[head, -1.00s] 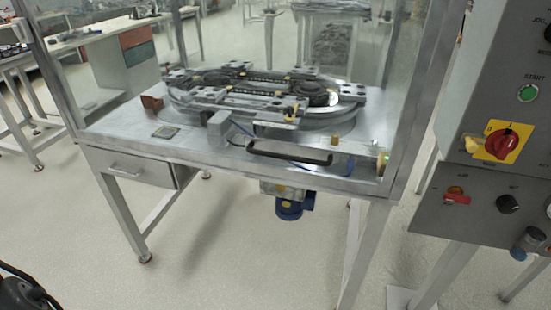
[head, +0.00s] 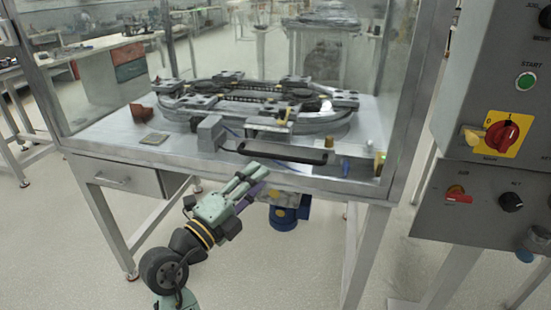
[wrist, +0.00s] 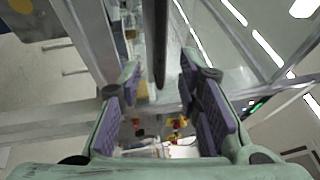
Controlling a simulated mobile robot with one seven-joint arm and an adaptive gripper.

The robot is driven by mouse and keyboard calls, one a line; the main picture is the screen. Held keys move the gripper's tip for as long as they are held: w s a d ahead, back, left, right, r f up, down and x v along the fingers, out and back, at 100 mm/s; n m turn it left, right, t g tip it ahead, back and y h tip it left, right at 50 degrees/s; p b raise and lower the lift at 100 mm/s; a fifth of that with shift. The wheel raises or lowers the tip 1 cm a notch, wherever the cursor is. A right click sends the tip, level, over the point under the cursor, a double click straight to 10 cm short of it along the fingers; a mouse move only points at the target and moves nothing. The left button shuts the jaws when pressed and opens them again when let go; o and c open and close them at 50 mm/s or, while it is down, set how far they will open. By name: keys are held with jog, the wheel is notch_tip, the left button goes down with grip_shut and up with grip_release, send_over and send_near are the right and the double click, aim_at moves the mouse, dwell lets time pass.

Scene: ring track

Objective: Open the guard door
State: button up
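The guard door (head: 235,50) is a clear panel across the front of the metal ring track station. Its long black handle (head: 282,152) runs sideways along the lower front edge, and the door looks shut. My gripper (head: 252,181) is in front of and just below the left part of the handle. In the wrist view the handle (wrist: 160,40) shows as a dark bar ahead, lined up between the parted fingers of my gripper (wrist: 160,82). The fingers are open and empty. Whether they reach around the handle is not clear; they look short of it.
The ring track (head: 260,100) lies on the tabletop behind the panel. A grey control box (head: 490,150) with a red rotary switch and green button stands close on the right. A drawer (head: 125,177) is under the table at left, a blue motor (head: 284,217) below.

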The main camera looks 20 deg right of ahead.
aim_at(278, 159)
jog(key=p+x, duration=0.2)
jog(key=x, duration=0.4)
jog(key=shift+r, duration=0.25)
jog(key=shift+p+x, duration=0.3)
jog(key=shift+x, duration=0.55)
jog(key=shift+f, duration=0.15)
grip_shut()
